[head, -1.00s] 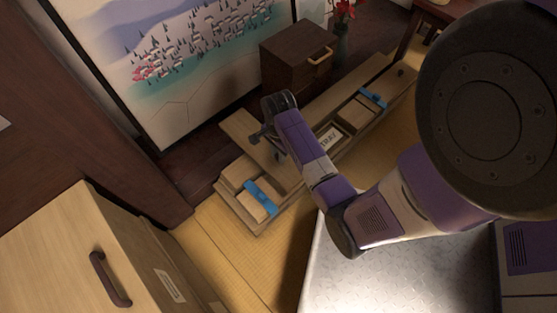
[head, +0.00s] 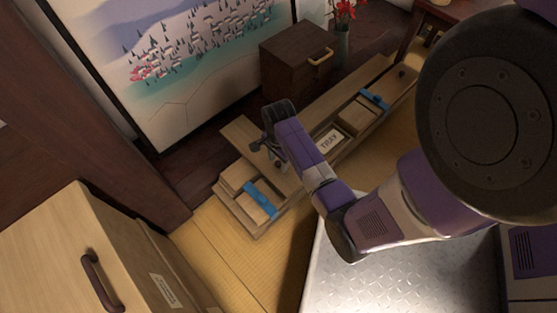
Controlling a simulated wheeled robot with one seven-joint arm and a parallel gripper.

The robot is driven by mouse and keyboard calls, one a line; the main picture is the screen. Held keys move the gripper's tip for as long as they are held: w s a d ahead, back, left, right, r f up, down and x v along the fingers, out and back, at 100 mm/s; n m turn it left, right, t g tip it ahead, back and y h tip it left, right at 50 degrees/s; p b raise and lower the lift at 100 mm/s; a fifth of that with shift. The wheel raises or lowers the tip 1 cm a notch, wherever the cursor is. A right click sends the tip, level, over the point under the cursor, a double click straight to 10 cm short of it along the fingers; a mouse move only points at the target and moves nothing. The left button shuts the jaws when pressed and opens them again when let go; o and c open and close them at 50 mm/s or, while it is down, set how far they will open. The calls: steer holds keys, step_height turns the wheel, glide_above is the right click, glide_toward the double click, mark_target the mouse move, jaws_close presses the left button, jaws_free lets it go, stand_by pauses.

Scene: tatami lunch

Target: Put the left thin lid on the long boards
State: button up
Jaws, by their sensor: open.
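A flat, thin wooden board (head: 241,130), which looks like the left thin lid, lies across the left part of a long wooden tray-like structure on the floor. The long wooden boards (head: 385,62) run from there up to the right; I cannot tell clearly which pieces are separate. My gripper (head: 274,160) is open and points down over the thin board, close to it. I cannot tell whether it touches. My wrist and forearm hide part of the board and the middle of the structure.
Wooden blocks with a blue strap (head: 261,199) sit at the near left end, and another blue strap (head: 374,99) at the right. A dark cabinet (head: 296,59) stands behind; a light cabinet (head: 60,250) is near left. Tatami (head: 215,240) is clear between.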

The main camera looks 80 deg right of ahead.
step_height(320, 180, up, 12)
steer(key=p, duration=0.6)
steer(key=a+n+t+h, duration=0.3)
steer(key=a+n+t, duration=0.3)
steer(key=a+n, duration=0.7)
steer(key=s+a+r+n+t+y, duration=0.1)
steer(key=s+a+r+n+t, duration=0.2)
steer(key=r, duration=0.5)
steer(key=s+a+r+n+t+y, duration=0.1)
steer(key=s+a+r+n+t, duration=0.1)
steer(key=a+r, duration=0.4)
steer(key=s+a+r+n+t+y, duration=0.1)
steer(key=s+a+r+n+t, duration=0.2)
steer(key=r, duration=0.9)
steer(key=a+n+t, duration=0.1)
steer(key=a+n, duration=0.1)
steer(key=n, duration=0.1)
steer(key=shift+s+r, duration=0.15)
steer(key=shift+s, duration=0.2)
step_height(320, 180, up, 28)
steer(key=p, duration=2.8)
steer(key=shift+r, duration=0.2)
